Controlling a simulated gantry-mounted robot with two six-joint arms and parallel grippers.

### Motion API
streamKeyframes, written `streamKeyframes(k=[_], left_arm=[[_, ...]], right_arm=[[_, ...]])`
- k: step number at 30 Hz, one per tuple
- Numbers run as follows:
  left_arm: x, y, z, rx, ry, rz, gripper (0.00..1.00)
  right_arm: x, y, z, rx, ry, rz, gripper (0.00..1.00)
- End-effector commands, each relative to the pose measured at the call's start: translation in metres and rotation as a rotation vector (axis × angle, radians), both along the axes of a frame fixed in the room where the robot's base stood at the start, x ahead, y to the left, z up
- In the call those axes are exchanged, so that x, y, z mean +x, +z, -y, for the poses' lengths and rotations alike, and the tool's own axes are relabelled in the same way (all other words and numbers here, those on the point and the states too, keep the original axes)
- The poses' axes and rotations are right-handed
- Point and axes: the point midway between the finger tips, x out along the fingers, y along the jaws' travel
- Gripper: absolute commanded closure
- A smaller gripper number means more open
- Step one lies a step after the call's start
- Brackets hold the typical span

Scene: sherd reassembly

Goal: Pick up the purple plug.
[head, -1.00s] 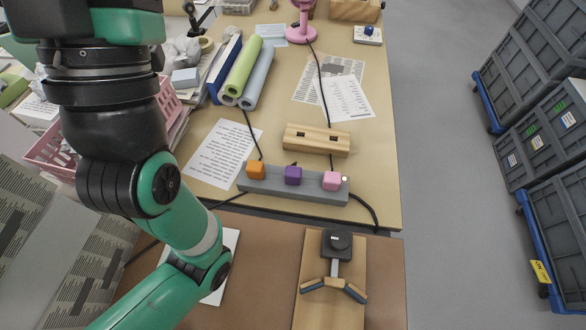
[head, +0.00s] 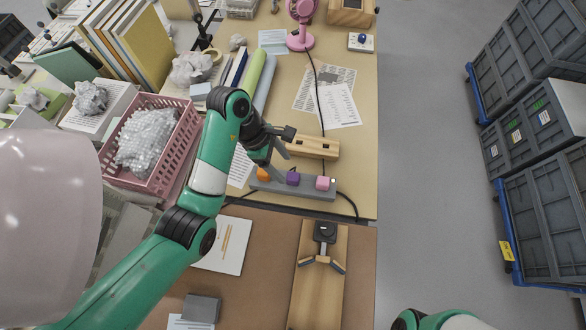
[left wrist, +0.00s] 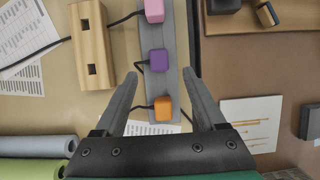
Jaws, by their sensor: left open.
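The purple plug (head: 293,179) sits in the middle of the grey power strip (head: 312,191), between an orange plug (head: 263,174) and a pink plug (head: 323,183). My left gripper (head: 284,165) is over the strip's left part, close to the purple plug. In the left wrist view, its two fingers (left wrist: 161,75) are spread wide and empty. The purple plug (left wrist: 158,60) lies just beyond the fingertips, and the orange plug (left wrist: 163,108) shows between the fingers. The height of the fingers above the strip is hard to tell. My right gripper is out of view.
A wooden block with two slots (head: 313,147) lies just behind the strip. Black cables run beside it. Rolled tubes (head: 265,80) and a pink basket (head: 185,130) are to the left. A wooden board with a clamp (head: 318,285) lies in front.

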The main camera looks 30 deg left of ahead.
Motion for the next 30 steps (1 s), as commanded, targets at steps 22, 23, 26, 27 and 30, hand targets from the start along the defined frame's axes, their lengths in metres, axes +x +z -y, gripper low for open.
streamKeyframes(k=[22,23,26,27,30], left_arm=[[0.009,-0.071,0.029,-0.004,0.002,0.006,0.28],[0.009,-0.071,0.029,-0.004,0.002,0.006,0.28],[0.009,-0.069,0.029,-0.003,0.002,0.007,0.28],[0.009,-0.069,0.029,-0.003,0.002,0.007,0.28],[0.009,-0.069,0.029,-0.003,0.002,0.007,0.44]], right_arm=[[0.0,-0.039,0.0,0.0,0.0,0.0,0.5],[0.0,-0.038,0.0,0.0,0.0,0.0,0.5],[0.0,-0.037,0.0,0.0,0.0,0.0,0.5],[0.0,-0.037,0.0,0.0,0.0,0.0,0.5],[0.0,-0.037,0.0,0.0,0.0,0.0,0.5]])
